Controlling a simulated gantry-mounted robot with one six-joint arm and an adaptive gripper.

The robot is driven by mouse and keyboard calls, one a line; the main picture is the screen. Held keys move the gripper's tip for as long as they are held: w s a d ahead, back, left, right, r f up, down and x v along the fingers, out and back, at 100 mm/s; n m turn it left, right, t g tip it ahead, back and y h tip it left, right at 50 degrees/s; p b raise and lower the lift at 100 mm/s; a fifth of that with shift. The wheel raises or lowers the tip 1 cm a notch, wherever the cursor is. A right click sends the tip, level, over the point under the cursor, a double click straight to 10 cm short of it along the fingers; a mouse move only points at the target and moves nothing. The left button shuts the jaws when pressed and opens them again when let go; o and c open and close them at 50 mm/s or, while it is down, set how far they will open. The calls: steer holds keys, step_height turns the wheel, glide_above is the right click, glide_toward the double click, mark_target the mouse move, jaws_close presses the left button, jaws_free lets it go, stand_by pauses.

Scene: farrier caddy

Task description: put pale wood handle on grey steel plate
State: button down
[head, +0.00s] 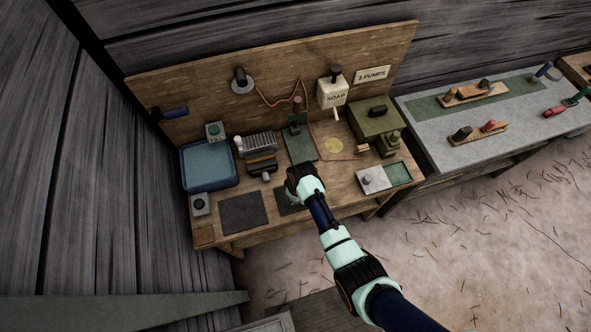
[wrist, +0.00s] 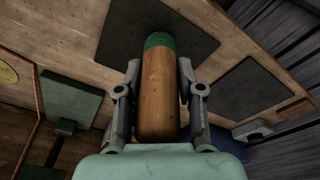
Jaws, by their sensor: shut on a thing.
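My gripper (head: 294,190) is shut on a pale wood handle (wrist: 158,100) with a green end, seen lengthwise between the two fingers in the wrist view. In the head view my gripper hides most of the handle. A dark grey flat square plate (wrist: 192,38) lies on the bench beyond the handle's green end; its edge shows beside my gripper in the head view (head: 283,208). A second dark grey square (head: 243,212) lies to its left and also shows in the wrist view (wrist: 254,90). I cannot tell whether the handle touches the nearer plate.
The wooden bench (head: 300,222) carries a blue tray (head: 208,165), a dark green stand (head: 300,145), a green box (head: 375,122) and a white-and-green tray (head: 398,174). A soap dispenser (head: 333,92) hangs on the backboard. A grey table (head: 450,135) stands at right.

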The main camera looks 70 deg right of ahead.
steer(key=shift+f+b, duration=0.35)
steer(key=shift+f, duration=0.15)
stand_by(0.5)
steer(key=c, duration=0.7)
jaws_free()
steer(key=shift+o, duration=0.2)
steer(key=shift+r, duration=0.15)
steer(key=r, duration=0.4)
steer(key=s+r, duration=0.1)
steer(key=r, duration=0.2)
steer(key=a+r, duration=0.1)
steer(key=r, duration=0.3)
steer(key=shift+s+r, duration=0.15)
steer(key=shift+r, duration=0.2)
